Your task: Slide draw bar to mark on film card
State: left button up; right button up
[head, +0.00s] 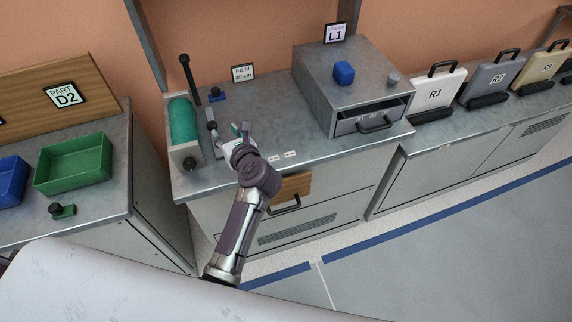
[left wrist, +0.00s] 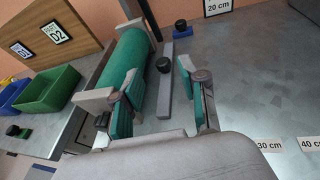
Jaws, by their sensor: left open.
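The green film roll (head: 182,120) sits in a holder at the left end of the metal bench and also shows in the left wrist view (left wrist: 130,62). A narrow grey draw bar (left wrist: 164,90) with a black knob (left wrist: 163,64) lies beside the roll. The film card (head: 243,72) stands at the back of the bench; its lower line reads 20 cm in the left wrist view (left wrist: 217,6). My left gripper (head: 237,130) is open over the bench, its green-padded fingers (left wrist: 160,78) either side of the bar in the picture. Contact cannot be told. My right gripper is not in view.
Labels for 30 cm (left wrist: 269,145) and 40 cm (left wrist: 312,144) lie along the bench front. A grey L1 cabinet (head: 340,70) with a partly open drawer stands right. Green bin (head: 73,180) is on the left table. The bench middle is clear.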

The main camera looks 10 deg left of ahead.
pick_arm(q)
jog(key=d+r+m+t+h, duration=0.7)
jog(key=r+m+t, duration=0.35)
jog(key=m, duration=0.65)
jog(key=s+d+f+m+g+h, duration=0.3)
jog(key=s+d+m+h, duration=0.1)
jog(key=m, duration=0.5)
jog(key=s+d+f+m+g+h, duration=0.3)
jog(key=d+m+h, duration=0.2)
jog(key=m, duration=0.4)
jog(key=shift+s+d+g+h, duration=0.35)
jog(key=shift+s+d+h, duration=0.05)
jog(key=shift+h, duration=0.5)
